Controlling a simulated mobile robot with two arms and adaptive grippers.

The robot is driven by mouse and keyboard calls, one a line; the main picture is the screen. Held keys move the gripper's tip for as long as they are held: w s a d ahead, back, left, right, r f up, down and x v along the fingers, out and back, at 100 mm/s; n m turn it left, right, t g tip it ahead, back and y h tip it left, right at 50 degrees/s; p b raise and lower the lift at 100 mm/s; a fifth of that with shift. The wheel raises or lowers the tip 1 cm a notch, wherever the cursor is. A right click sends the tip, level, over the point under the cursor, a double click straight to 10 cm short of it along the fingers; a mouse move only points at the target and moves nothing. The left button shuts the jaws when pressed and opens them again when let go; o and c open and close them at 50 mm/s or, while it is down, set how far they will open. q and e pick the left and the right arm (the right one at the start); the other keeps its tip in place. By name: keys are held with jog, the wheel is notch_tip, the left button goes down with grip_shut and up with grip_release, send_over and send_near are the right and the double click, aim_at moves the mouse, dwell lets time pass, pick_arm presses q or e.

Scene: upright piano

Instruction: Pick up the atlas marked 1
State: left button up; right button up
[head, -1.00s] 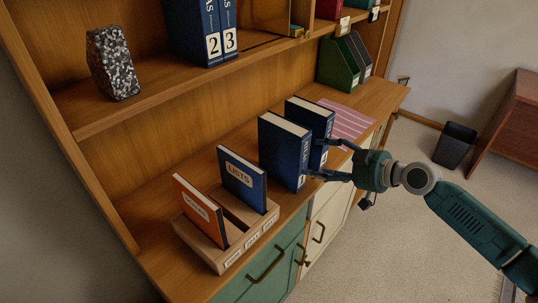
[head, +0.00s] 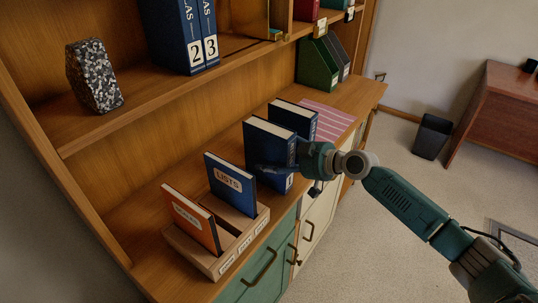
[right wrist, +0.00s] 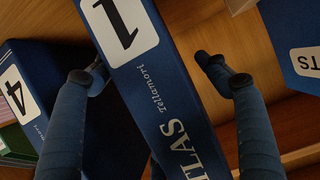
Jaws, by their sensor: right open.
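The atlas marked 1 (head: 262,146) is a blue book standing upright on the cabinet top, its spine facing my right arm. In the right wrist view the "1" label and "ATLAS" lettering show on its spine (right wrist: 160,84). My right gripper (head: 282,156) is open, with one finger on each side of this atlas. In the right wrist view the fingers (right wrist: 147,70) flank the spine, and gaps seem to remain on both sides. In the head view the far finger is mostly hidden. My left gripper is not in view.
The atlas marked 4 (right wrist: 32,95) stands close beside the far finger. A wooden box (head: 215,262) holds a blue "LISTS" book (head: 229,184) and an orange book (head: 190,218). Atlases 2 and 3 (head: 182,38) and a speckled stone (head: 94,76) stand on the shelf above.

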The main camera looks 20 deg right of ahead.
jog(key=shift+w+a+f, duration=0.3)
jog(key=shift+w+a, duration=0.05)
jog(key=shift+w, duration=0.1)
jog(key=shift+s, duration=0.1)
jog(key=c, duration=1.7)
jog(key=shift+r, duration=0.2)
grip_shut()
jog(key=shift+r, duration=0.1)
